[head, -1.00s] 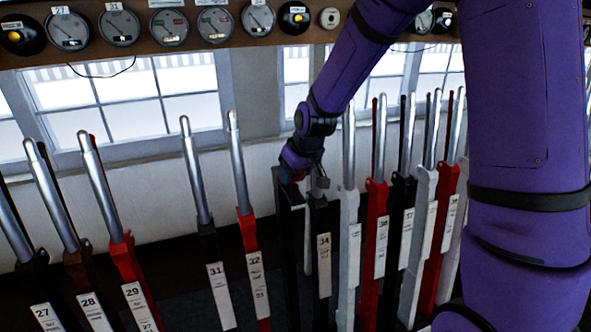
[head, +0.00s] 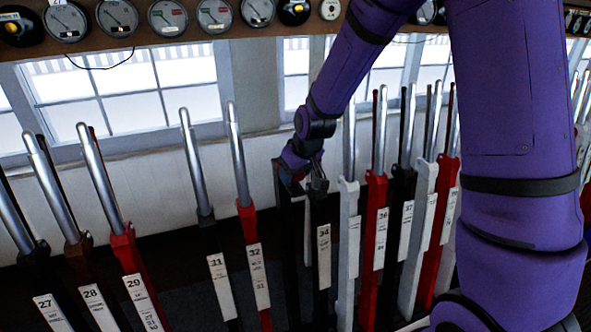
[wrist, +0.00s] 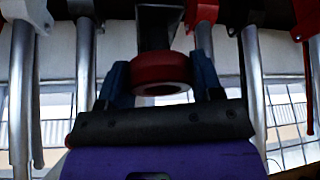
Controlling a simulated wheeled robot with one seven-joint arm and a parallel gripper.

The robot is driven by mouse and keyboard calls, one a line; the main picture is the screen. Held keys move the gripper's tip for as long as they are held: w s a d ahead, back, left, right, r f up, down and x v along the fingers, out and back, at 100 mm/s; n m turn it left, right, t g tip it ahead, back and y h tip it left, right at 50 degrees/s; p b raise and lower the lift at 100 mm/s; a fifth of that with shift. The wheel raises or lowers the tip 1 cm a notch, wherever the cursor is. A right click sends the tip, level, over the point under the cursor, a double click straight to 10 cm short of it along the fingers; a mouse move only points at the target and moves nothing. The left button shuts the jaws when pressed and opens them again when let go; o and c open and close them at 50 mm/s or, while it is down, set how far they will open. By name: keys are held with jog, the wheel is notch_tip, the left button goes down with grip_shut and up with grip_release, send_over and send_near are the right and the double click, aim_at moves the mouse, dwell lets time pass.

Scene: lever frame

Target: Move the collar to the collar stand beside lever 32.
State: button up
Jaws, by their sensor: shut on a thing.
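The collar (wrist: 161,72) is a thick red ring with a pale inner face, seen in the wrist view. My gripper (wrist: 161,82) is shut on it, with a blue finger on each side. A dark post (wrist: 154,30) shows right behind the collar; I cannot tell whether they touch. In the head view lever 32 (head: 249,222), red with a silver handle, stands left of my gripper (head: 296,174). A dark upright post (head: 288,235), apparently the collar stand, is right of lever 32, and my gripper is at its top. The collar is mostly hidden there.
Lever 31 (head: 210,235) stands left of lever 32. Lever 34 (head: 321,225) is close on the right of the post, with more levers beyond. A gauge shelf (head: 130,42) runs above the windows. There is a gap between levers 32 and 34 around the post.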

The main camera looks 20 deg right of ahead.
jog(key=shift+f, duration=1.35)
jog(key=o, duration=1.1)
jog(key=shift+r, duration=0.15)
jog(key=v, duration=0.8)
jog(key=shift+s+r, duration=0.2)
jog(key=shift+r, duration=0.1)
jog(key=shift+r, duration=0.1)
dwell(0.4)
